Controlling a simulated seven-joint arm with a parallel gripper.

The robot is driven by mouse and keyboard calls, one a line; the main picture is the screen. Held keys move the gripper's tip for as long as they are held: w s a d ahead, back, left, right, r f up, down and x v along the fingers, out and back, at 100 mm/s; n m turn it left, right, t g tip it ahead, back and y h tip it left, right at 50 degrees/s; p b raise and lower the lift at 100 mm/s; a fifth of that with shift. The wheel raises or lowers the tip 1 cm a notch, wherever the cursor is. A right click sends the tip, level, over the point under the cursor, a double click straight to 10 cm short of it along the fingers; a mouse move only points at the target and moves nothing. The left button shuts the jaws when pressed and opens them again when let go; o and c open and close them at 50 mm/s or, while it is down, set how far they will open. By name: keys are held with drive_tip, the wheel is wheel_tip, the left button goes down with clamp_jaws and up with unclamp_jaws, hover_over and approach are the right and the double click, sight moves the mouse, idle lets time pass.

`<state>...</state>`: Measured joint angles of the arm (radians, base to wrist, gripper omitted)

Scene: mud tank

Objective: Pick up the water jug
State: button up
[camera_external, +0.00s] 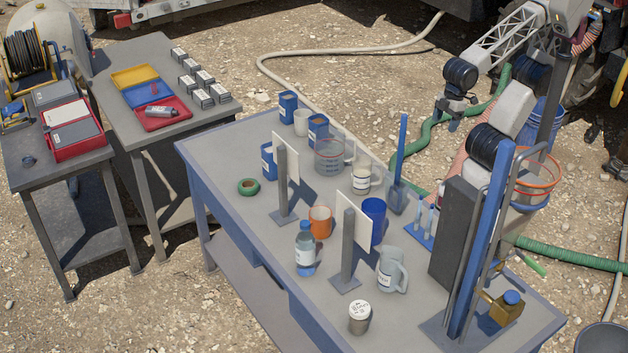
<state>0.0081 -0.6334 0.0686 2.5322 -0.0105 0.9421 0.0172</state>
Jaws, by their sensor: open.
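A pale, translucent jug (391,272) with a handle and a small label stands upright on the grey-topped table, right of centre near the front. A clear measuring jug (330,157) with red markings stands farther back; I cannot tell which one is the water jug. My gripper (454,117) is open and appears empty. It hangs at the upper right, well away from both jugs. Its fingers are small and dark here.
Two upright posts with white panels (286,158) (354,220) stand among the jugs. Nearby are a blue cup (374,218), an orange mug (320,221), a bottle (306,248), a lidded tin (359,317) and a blue scoop (399,185). The table's left front is clear.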

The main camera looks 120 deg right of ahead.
drive_tip(key=o, duration=0.5)
drive_tip(key=w+v, duration=0.1)
drive_tip(key=v, duration=0.4)
drive_tip(key=w+a+r+n, duration=0.2)
drive_tip(key=w+n, duration=0.1)
drive_tip(key=w, duration=0.3)
drive_tip(key=w+a+r+n+g, duration=0.1)
drive_tip(key=w+a+n, duration=0.15)
drive_tip(key=w, duration=0.35)
drive_tip(key=w+a+r+n, duration=0.2)
drive_tip(key=w+n, duration=0.2)
drive_tip(key=w, duration=0.1)
drive_tip(key=w+a+f+n+g, duration=0.1)
drive_tip(key=w+a+f+n, duration=0.1)
drive_tip(key=w+a+n, duration=0.8)
drive_tip(key=w+a+f+n+g, duration=0.1)
drive_tip(key=w+a+f+n, duration=0.25)
drive_tip(key=w+a, duration=0.8)
drive_tip(key=w+d+f, duration=0.1)
drive_tip(key=f, duration=0.5)
drive_tip(key=w+d+f, duration=0.1)
drive_tip(key=f, duration=0.6)
drive_tip(key=w+d+f, duration=0.1)
drive_tip(key=f, duration=0.5)
drive_tip(key=shift+w+d+f, duration=0.1)
drive_tip(key=shift+f, duration=0.15)
